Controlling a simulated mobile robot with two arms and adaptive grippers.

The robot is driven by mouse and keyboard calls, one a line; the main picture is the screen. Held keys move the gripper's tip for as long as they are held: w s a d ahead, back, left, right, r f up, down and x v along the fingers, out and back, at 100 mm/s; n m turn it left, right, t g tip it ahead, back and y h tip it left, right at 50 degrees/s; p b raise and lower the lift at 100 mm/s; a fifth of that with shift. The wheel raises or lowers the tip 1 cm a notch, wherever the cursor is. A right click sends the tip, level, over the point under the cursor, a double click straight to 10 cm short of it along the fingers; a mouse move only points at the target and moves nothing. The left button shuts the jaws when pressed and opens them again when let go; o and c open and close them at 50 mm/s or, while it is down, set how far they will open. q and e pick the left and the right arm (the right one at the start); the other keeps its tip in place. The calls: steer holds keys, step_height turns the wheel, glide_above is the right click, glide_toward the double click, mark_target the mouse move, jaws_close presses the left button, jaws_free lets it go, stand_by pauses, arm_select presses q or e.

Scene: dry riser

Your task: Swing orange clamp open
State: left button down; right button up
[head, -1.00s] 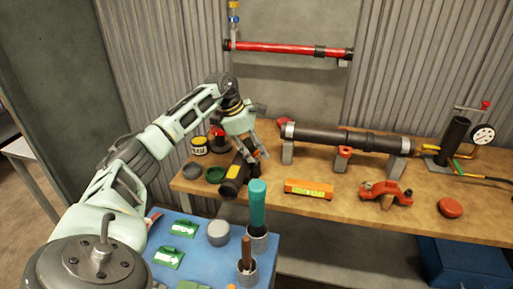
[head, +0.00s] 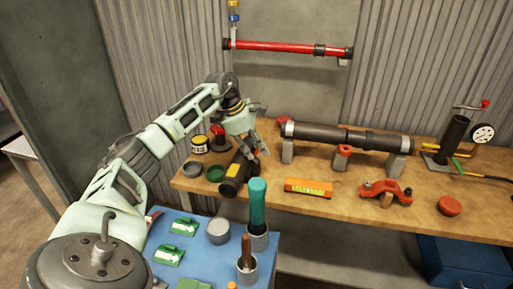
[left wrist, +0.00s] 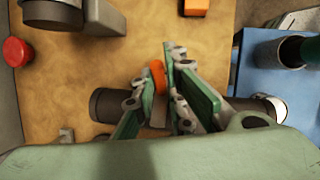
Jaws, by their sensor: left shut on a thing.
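A short black pipe (head: 233,180) lies on the wooden bench, with my left gripper (head: 256,150) reaching down over it. In the left wrist view the pipe (left wrist: 105,105) runs crosswise beneath the fingers. An orange clamp part (left wrist: 158,76) stands between the two green-padded fingers of the left gripper (left wrist: 163,88), which is shut on it. The rest of the clamp is hidden by the fingers; in the head view I cannot make it out. My right gripper is not in view.
A long dark pipe (head: 350,138) rests on grey supports behind. An orange level (head: 308,187) and a red clamp-like tool (head: 386,193) lie on the bench to the right. A blue tray (head: 204,270) holds green tags and cups. A teal-handled tool (head: 257,200) stands close by.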

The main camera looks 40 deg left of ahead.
arm_select(q)
steer(key=shift+r, duration=0.2)
steer(key=shift+w+r+p, duration=0.1)
steer(key=shift+p, duration=0.2)
steer(key=shift+w+d+r+y+p, duration=0.1)
steer(key=shift+d+r+y+p, duration=0.05)
steer(key=shift+y+p, duration=0.45)
steer(key=shift+w+d+g+y+p, duration=0.4)
steer(key=shift+g+y+p, duration=0.35)
steer(key=shift+p, duration=0.45)
steer(key=shift+w+d+f+g+y+p, duration=0.15)
steer(key=shift+d+f+g+y+p, duration=0.35)
steer(key=shift+y, duration=0.45)
steer(key=shift+w+d+f+m+g+y, duration=0.2)
steer(key=shift+m+g+y, duration=0.15)
steer(key=shift+y, duration=0.55)
